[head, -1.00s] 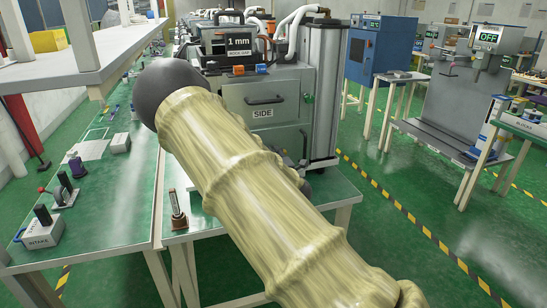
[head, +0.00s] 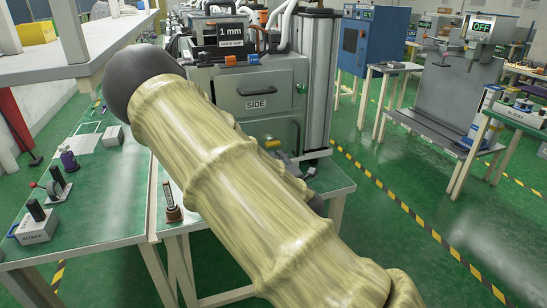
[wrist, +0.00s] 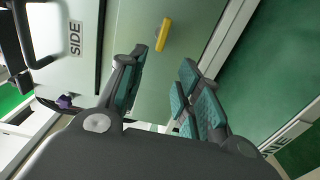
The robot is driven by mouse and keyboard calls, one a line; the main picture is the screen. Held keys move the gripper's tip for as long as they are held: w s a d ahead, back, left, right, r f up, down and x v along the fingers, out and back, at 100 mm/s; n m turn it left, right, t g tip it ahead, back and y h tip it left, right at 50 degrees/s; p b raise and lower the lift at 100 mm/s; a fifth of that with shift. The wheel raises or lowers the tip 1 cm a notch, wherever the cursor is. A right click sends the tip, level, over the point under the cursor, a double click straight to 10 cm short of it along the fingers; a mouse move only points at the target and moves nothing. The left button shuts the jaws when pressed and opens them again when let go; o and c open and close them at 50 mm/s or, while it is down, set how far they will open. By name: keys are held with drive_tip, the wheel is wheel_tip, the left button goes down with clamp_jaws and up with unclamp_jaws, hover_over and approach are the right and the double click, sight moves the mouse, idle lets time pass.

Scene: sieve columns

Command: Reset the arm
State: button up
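My arm, in a cream ribbed sleeve with a dark rounded end, crosses the middle of the head view. My gripper (wrist: 163,64) shows in the wrist view with its two teal-padded fingers apart and nothing between them. It points toward the front of the grey sieve cabinet (wrist: 120,25), near a yellow handle (wrist: 164,34). In the head view the cabinet (head: 285,80) stands on the green table, with a "SIDE" label and the yellow handle (head: 272,142) low on its front. The gripper is mostly hidden behind my arm there.
A green bench (head: 105,205) with small devices runs along the left. A small brown-based bottle (head: 171,200) stands at the table's near edge. A white shelf (head: 90,50) overhangs at upper left. Open green floor (head: 400,240) with striped tape lies to the right.

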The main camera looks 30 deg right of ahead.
drive_tip(key=shift+s+a, duration=0.15)
drive_tip(key=shift+s, duration=0.45)
drive_tip(key=shift+f, duration=0.1)
drive_tip(key=s+a+f+m+g+p, duration=0.1)
drive_tip(key=s+a+f+m+g, duration=0.15)
drive_tip(key=s+f, duration=0.4)
drive_tip(key=s+a+f+m+g+p, duration=0.1)
drive_tip(key=s+a+f+m+g, duration=0.2)
drive_tip(key=f, duration=0.7)
drive_tip(key=s+a+f+m+g+p, duration=0.1)
drive_tip(key=s+f+m+g, duration=0.2)
drive_tip(key=s+f, duration=0.5)
drive_tip(key=s+a+f+m+g+y+p, duration=0.1)
drive_tip(key=s+a+f+m+g+y, duration=0.1)
drive_tip(key=s+a, duration=0.6)
drive_tip(key=s+a+f+m+g+y+p, duration=0.1)
drive_tip(key=s+a+f+m+g, duration=0.4)
drive_tip(key=s, duration=1.1)
drive_tip(key=a+f+g+y, duration=0.1)
drive_tip(key=a+f+g, duration=0.1)
drive_tip(key=a+f, duration=0.1)
drive_tip(key=shift+s+a+f+y+p, duration=0.15)
drive_tip(key=shift+a+f+y+p, duration=0.15)
drive_tip(key=shift+a+f, duration=0.1)
drive_tip(key=shift+r, duration=0.1)
